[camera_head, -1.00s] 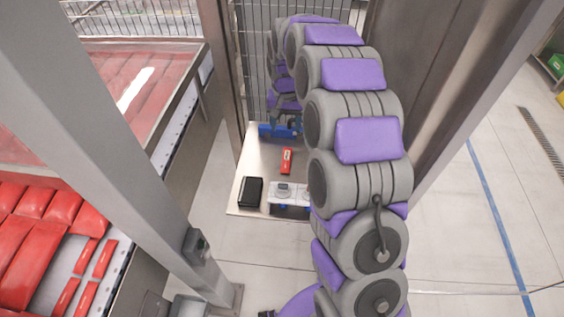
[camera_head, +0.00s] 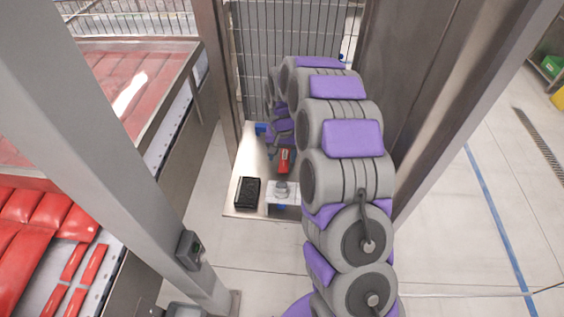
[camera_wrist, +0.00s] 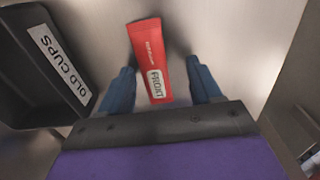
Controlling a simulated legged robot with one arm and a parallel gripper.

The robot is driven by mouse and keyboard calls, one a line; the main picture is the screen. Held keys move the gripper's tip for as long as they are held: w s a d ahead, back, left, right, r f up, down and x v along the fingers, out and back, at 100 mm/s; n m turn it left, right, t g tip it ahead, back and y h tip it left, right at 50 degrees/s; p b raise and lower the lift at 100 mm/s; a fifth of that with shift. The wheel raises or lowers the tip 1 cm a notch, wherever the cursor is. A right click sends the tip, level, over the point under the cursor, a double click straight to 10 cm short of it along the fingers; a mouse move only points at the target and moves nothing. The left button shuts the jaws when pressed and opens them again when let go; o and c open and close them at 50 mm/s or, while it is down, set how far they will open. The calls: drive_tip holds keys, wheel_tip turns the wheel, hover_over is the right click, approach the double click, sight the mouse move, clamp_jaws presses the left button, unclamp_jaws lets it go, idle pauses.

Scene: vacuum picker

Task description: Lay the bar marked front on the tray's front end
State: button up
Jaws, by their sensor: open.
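The red bar (camera_wrist: 150,60) with a white label reading FRONT lies on the metal table, one end pointing toward my gripper in the wrist view. It also shows small and red in the head view (camera_head: 284,158). My gripper (camera_wrist: 160,68) is open, with its blue fingers on either side of the bar's near end. I see a gap between the bar and each finger; how high the fingers are above the table I cannot tell. In the head view my arm hides part of the table, and I cannot make out a tray with a front end for certain.
A black bin (camera_head: 247,193) stands at the table's front left; its label (camera_wrist: 58,65) reads OLD CUPS. A small white stand (camera_head: 283,193) is to its right. A wire fence (camera_head: 285,35) closes the back. A grey post (camera_head: 110,140) stands at left.

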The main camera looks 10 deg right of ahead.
sight(284, 158)
drive_tip(key=shift+d+f, duration=0.25)
drive_tip(key=shift+f, duration=0.05)
drive_tip(key=shift+d+r, duration=0.1)
drive_tip(key=shift+d, duration=0.25)
drive_tip(key=shift+c, duration=1.4)
drive_tip(key=shift+a, duration=0.45)
drive_tip(key=c, duration=0.6)
drive_tip(key=shift+d, duration=0.3)
clamp_jaws()
wheel_tip(284, 158, up, 17)
drive_tip(key=p, duration=0.5)
drive_tip(key=s+f+n+b, duration=0.2)
drive_tip(key=s+f, duration=0.3)
drive_tip(key=f, duration=0.3)
drive_tip(key=shift+s+a+f+n, duration=0.15)
drive_tip(key=shift+s+n, duration=0.25)
drive_tip(key=shift+n, duration=0.4)
